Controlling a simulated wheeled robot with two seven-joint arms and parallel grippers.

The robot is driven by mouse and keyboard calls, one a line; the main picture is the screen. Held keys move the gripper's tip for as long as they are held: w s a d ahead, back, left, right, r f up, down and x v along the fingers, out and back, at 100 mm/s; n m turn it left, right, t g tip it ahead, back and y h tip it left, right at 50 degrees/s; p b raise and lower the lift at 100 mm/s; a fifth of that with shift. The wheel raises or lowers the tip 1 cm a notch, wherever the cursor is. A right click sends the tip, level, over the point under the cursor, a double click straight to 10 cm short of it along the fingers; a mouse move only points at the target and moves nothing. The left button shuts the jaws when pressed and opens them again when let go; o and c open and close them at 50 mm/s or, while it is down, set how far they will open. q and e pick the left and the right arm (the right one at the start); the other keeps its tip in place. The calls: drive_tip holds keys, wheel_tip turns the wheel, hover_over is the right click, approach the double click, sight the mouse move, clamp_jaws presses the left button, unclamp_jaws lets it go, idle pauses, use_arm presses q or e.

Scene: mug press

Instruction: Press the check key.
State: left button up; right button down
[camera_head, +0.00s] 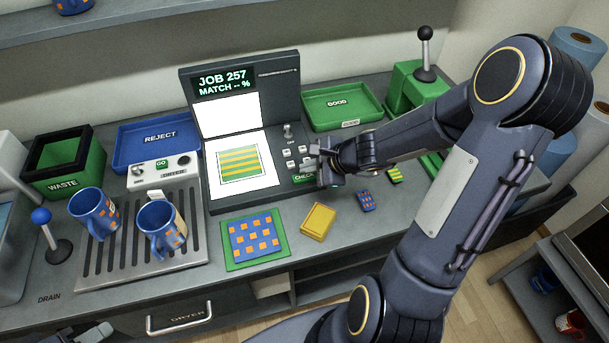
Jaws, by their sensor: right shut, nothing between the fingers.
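The green check key (304,178) is on the lower right of the dark console (212,162), partly hidden by my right gripper. My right gripper (319,168) is shut and empty, with its fingertips just beside and over the key's right end. I cannot tell whether they touch it. The console display (224,80) reads JOB 257, MATCH -- %. A green and yellow striped swatch (238,162) lies on the lit white plate. A small part of what looks like my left gripper (92,334) shows at the bottom left edge; its fingers cannot be made out.
Two blue mugs (160,229) stand on the drain rack (135,262) at the left. A blue orange-dotted swatch on a green mat (230,264), a yellow block (318,221) and small swatches lie in front. Behind are the reject tray (125,138) and good tray (315,95).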

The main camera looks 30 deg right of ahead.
sight(309, 178)
drive_tip(key=shift+f, duration=0.15)
drive_tip(key=shift+f+b, duration=0.3)
drive_tip(key=shift+b, duration=0.3)
drive_tip(key=shift+f+b, duration=0.45)
drive_tip(key=shift+b, duration=0.05)
idle(0.7)
drive_tip(key=shift+r, duration=0.1)
drive_tip(key=shift+r+p, duration=0.75)
drive_tip(key=shift+r, duration=0.05)
wheel_tip(309, 178, up, 5)
drive_tip(key=p, duration=0.4)
idle(0.3)
